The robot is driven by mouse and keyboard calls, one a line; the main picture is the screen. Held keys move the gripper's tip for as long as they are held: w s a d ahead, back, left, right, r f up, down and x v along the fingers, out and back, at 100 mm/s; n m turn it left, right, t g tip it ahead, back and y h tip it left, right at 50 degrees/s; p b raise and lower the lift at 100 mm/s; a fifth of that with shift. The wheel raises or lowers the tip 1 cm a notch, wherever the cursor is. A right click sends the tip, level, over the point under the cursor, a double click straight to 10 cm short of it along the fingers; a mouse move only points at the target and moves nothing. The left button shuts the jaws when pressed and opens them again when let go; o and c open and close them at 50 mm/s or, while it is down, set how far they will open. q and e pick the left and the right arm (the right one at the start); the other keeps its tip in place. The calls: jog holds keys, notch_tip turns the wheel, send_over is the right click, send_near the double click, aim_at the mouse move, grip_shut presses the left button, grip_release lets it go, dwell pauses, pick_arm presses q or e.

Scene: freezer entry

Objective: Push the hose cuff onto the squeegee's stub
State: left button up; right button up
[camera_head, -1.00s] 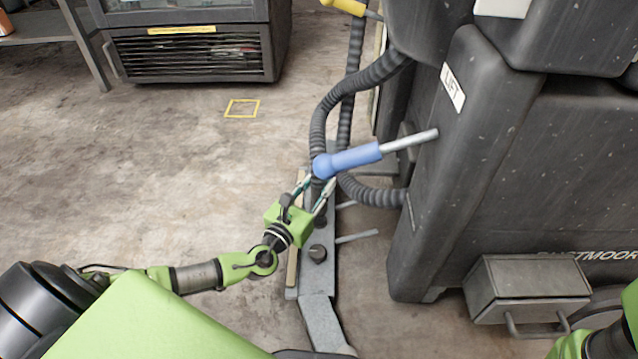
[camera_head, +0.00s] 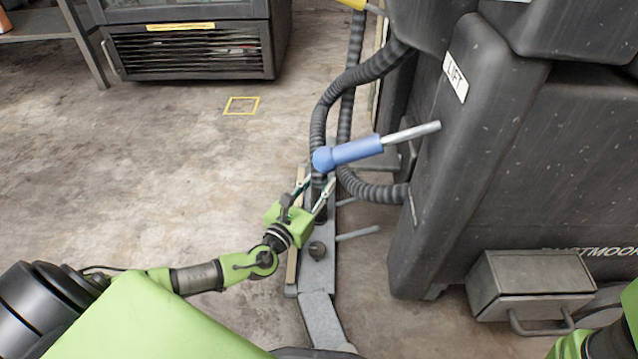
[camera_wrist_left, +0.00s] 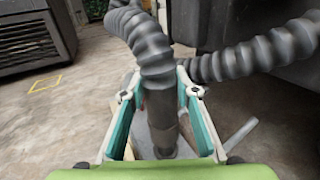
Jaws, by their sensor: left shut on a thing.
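The black ribbed hose (camera_head: 322,120) comes down from the machine, and its smooth dark cuff (camera_wrist_left: 161,108) stands roughly upright between my left fingers. My left gripper (camera_head: 318,190) is shut on the cuff; its teal finger pads also show on both sides in the left wrist view (camera_wrist_left: 160,100). The squeegee (camera_head: 318,275) is a grey metal bracket on the floor, directly below the cuff. The stub is hidden or cannot be told from the cuff's lower end, so I cannot tell how far they overlap. My right arm shows at the lower right, its gripper out of view.
A blue-gripped lever (camera_head: 355,150) sticks out above my left fingertips. The dark machine body (camera_head: 480,170), labelled LIFT, stands to the right. The floor (camera_head: 170,150) at left is clear up to the cabinet (camera_head: 190,50).

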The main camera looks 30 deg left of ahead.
aim_at(315, 199)
pick_arm(q)
jog(key=shift+f+b, duration=1.65)
jog(key=shift+f, duration=0.3)
jog(key=o, duration=1.2)
jog(key=shift+r, duration=0.1)
jog(key=s, duration=1.2)
jog(key=shift+a, duration=0.15)
